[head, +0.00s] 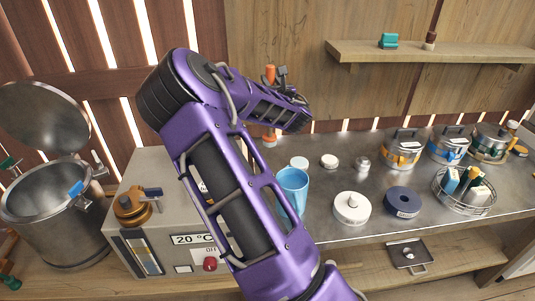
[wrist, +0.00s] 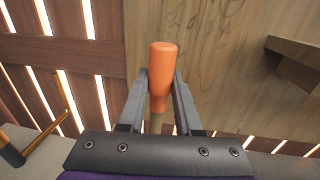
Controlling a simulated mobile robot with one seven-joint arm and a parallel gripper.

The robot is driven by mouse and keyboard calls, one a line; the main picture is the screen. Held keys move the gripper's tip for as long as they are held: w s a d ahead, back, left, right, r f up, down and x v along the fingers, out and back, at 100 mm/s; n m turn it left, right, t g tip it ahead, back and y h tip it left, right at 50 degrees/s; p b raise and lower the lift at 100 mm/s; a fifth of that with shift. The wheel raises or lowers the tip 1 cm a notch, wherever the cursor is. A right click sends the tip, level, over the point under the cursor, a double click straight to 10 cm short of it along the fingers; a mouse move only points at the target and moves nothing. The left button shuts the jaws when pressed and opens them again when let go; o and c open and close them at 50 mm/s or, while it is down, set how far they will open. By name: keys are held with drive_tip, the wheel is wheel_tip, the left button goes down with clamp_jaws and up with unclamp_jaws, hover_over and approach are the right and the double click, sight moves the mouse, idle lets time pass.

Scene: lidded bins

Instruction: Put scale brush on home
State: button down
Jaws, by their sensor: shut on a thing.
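My gripper (wrist: 161,84) is shut on an orange handle (wrist: 163,58), with one finger on each side of it. The handle looks like the scale brush's, but no bristles show in the wrist view. In the head view the orange handle end (head: 270,73) sticks up beside my gripper (head: 281,76). An orange part (head: 269,138) also shows below my arm, above the back of the counter. My arm hides what lies between. No spot marked as home can be made out.
A wire basket (head: 466,208) stands at right. A wooden shelf (head: 440,55) juts from the wall. A large open pot (head: 55,220) stands at left.

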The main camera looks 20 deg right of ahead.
wheel_tip(320, 180, down, 10)
idle(0.5)
drive_tip(key=shift+f, duration=0.1)
drive_tip(key=c, duration=0.6)
unclamp_jaws()
drive_tip(key=s+a+b, duration=0.1)
drive_tip(key=s, duration=1.1)
drive_tip(key=shift+a, duration=0.4)
